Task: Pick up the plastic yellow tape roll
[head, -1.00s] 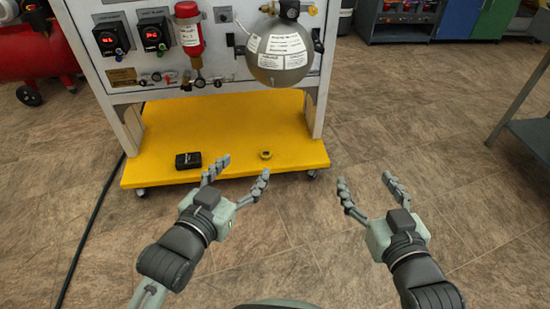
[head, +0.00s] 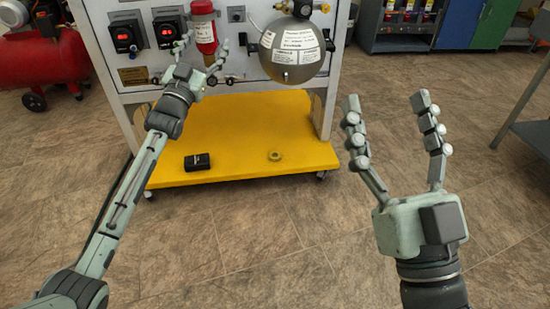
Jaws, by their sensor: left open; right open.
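The yellow tape roll (head: 275,155) is a small ring lying on the yellow base shelf (head: 240,120) of the trainer, right of its middle. My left gripper (head: 205,42) is open and empty, reaching up in front of the trainer's panel, up and to the left of the roll in the picture. My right gripper (head: 391,100) is open and empty, raised to the right of the trainer with its fingers pointing up in the picture. Neither gripper touches the roll, which is in full view.
A black box (head: 197,162) lies on the shelf left of the roll. The panel carries a red bottle (head: 203,30) and a grey sphere (head: 293,50) above the shelf. A red compressor (head: 42,68) stands at left, a table (head: 530,130) at right. The floor in front is clear.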

